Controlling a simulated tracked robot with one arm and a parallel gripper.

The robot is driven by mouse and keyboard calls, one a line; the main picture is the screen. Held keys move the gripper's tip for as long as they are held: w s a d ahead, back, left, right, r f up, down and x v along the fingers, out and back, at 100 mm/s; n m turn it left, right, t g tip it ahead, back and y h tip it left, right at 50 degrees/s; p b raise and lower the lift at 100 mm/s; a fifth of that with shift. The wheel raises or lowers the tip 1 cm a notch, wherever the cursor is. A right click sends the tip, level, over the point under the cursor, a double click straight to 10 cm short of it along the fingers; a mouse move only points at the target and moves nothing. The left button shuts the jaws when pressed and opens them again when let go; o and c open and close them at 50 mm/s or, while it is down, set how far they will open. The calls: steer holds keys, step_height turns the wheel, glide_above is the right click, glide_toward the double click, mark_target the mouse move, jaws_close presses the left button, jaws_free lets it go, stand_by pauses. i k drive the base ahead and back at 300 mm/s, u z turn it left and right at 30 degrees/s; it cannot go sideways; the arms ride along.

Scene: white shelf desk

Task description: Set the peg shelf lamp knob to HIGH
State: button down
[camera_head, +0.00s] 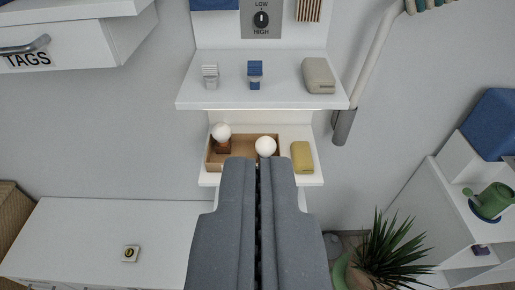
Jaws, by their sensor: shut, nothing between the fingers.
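A grey plate (254,30) with a dark round knob (261,20) is on the wall panel at the top middle of the view.
A white upper shelf (288,99) holds grey, blue and beige objects below the plate. The lower shelf (312,178) holds a wooden tray (242,140), white balls and a yellow object (301,157). A white-and-grey pole (371,65) slants at right. A drawer (85,45) is upper left.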

mark_target(262, 18)
steer(key=z, duration=1.75)
steer(key=k, duration=1.4)
steer(key=u, duration=1.3)
steer(key=i, duration=1)
steer(key=z, duration=0.05)
